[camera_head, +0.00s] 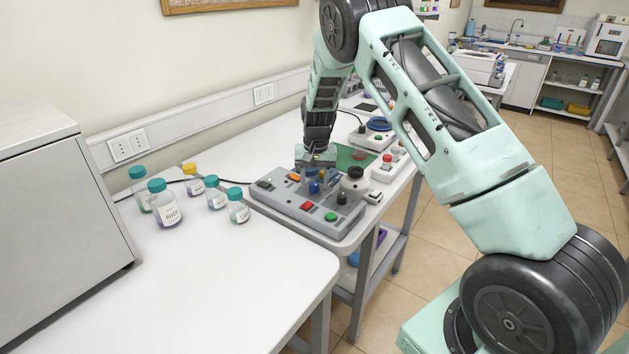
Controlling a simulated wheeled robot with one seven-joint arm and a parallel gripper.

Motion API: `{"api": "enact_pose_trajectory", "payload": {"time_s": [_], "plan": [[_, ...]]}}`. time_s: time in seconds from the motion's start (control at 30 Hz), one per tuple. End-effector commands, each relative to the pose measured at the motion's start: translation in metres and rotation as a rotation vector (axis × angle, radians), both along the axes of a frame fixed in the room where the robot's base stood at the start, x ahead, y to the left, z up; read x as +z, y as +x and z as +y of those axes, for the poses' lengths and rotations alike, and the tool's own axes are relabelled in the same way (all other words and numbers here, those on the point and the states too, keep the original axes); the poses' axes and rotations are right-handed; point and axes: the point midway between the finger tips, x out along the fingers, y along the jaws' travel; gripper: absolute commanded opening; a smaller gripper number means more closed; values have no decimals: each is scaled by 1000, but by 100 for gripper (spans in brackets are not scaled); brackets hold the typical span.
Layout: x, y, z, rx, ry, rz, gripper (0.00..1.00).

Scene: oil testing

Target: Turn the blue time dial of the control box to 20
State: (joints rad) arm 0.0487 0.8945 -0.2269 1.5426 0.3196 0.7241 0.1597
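The grey control box (290,208) lies on the white table in the middle of the view. It carries a blue dial (314,187), an orange part, a red button (306,206), a green button (331,217) and dark knobs. My gripper (316,174) points down over the back part of the box, just above and behind the blue dial. Its fingers are small and partly hidden, so I cannot tell whether they are open or shut, or whether they touch the dial. The dial's scale and setting are too small to read.
Several bottles with teal or yellow caps (166,207) stand left of the box. A large grey cabinet (60,220) fills the left side. Behind my gripper are a green mat (352,158) and a light switch box (388,168). The table's front left is clear.

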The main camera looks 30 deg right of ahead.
Motion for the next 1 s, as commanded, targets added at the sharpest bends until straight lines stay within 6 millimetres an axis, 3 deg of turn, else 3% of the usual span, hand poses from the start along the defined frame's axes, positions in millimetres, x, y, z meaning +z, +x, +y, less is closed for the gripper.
{"api": "enact_pose_trajectory", "payload": {"time_s": [0.23,0.37,1.0], "plan": [[2,-1,0,1,0,2,48],[15,0,0,1,0,-1,48],[152,-3,-5,1,0,-1,48]]}}
